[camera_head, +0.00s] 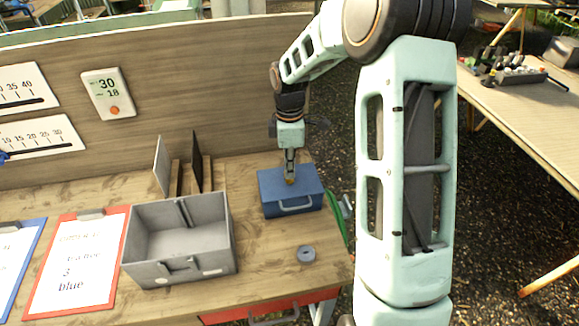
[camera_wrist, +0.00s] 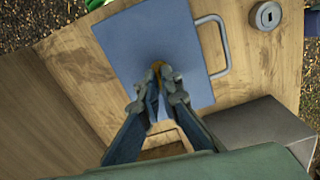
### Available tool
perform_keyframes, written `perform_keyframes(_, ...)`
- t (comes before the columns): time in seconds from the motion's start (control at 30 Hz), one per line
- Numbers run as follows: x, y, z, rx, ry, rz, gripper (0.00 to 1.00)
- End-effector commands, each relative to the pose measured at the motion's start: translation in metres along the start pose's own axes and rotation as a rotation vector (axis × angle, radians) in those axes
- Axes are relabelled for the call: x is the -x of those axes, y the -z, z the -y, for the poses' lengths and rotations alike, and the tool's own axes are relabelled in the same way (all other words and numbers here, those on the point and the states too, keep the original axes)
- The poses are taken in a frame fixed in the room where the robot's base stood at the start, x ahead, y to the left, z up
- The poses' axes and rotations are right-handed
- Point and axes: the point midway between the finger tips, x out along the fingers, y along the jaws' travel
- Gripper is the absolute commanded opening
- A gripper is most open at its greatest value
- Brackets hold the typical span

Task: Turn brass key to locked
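The brass key (camera_wrist: 166,74) shows as a small brass-coloured piece between my fingertips, mostly hidden by them in the wrist view. It also shows in the head view (camera_head: 290,181), at the top of a blue box (camera_head: 274,186) with a grey handle. My gripper (camera_head: 289,168) points down at the lid of the box, its fingers closed together on the key. In the wrist view, the blue box (camera_wrist: 125,45) lies under my gripper (camera_wrist: 165,72). The key's turn angle and any lock markings cannot be made out.
A grey round piece with a dark centre (camera_head: 306,254) lies on the wooden bench (camera_head: 270,275), in front of the box. An open grey bin (camera_head: 228,235) stands to the left. Upright panels (camera_head: 162,165) stand behind the bin. A red clipboard (camera_head: 118,255) lies farther left.

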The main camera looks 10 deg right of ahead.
Motion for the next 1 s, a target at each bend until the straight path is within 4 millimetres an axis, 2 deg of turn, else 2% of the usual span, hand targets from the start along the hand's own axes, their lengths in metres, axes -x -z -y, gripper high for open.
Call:
perform_keyframes(0.3,0.0006,-0.0003,-0.0002,0.110,-0.001,0.000,0.00)
perform_keyframes(0.83,0.0003,-0.0003,-0.0003,0.131,-0.001,0.001,0.00)
perform_keyframes(0.9,0.0003,-0.0003,-0.0002,0.131,-0.001,0.001,0.12)
perform_keyframes(1.0,0.0002,-0.0002,-0.0002,0.130,-0.001,0.001,0.22)
